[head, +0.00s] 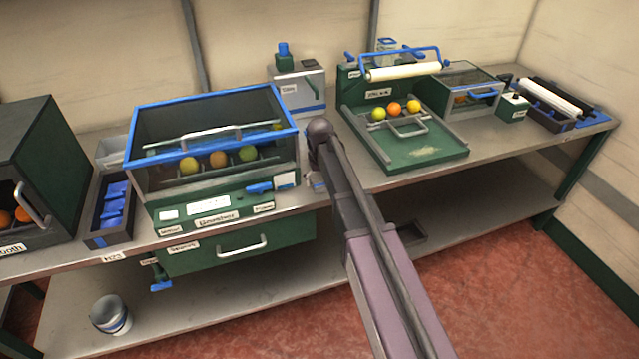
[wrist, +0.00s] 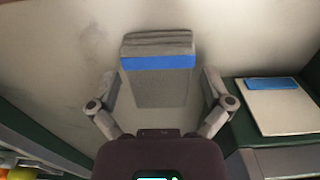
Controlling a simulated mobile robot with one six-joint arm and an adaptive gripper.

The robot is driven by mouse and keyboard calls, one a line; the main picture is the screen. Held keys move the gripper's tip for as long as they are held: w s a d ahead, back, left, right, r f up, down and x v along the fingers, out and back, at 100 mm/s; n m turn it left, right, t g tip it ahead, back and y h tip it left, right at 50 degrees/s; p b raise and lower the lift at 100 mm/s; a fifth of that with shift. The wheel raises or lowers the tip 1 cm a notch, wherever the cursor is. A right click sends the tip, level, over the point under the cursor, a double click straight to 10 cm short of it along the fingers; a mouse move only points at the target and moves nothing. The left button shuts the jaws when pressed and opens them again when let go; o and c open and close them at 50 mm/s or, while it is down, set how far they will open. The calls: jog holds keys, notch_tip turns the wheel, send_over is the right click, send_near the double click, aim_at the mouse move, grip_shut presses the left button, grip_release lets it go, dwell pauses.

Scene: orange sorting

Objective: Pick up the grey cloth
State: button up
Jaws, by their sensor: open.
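The grey cloth (wrist: 157,44) shows in the wrist view as a folded grey stack with a bright blue band across its near part. It lies on the bench top, ahead of and between the fingers of my gripper (wrist: 159,78). The two fingers are spread wide, one on each side of the cloth, and nothing is held. I cannot tell how high the fingers are above the bench. In the head view my arm covers the gripper and most of the spot around it, so the cloth cannot be made out clearly there.
The blue-framed green machine (head: 213,205) with several fruits inside stands left of my arm. A green tray machine (head: 420,152) with a roller stands to the right. In the wrist view a green housing with a white plate (wrist: 280,108) is close on the right.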

aim_at(320, 181)
jog(key=c, duration=1)
jog(key=shift+o, duration=0.2)
jog(key=shift+r, duration=0.15)
notch_tip(320, 181, up, 3)
jog(key=p, duration=0.3)
jog(key=shift+r+p, duration=0.2)
jog(key=shift+p, duration=0.15)
jog(key=s+d+r+p, duration=0.1)
jog(key=s+d, duration=0.1)
jog(key=s, duration=1.3)
jog(key=shift+s+d+r, duration=0.15)
jog(key=shift+s+d, duration=0.2)
jog(key=shift+s, duration=0.05)
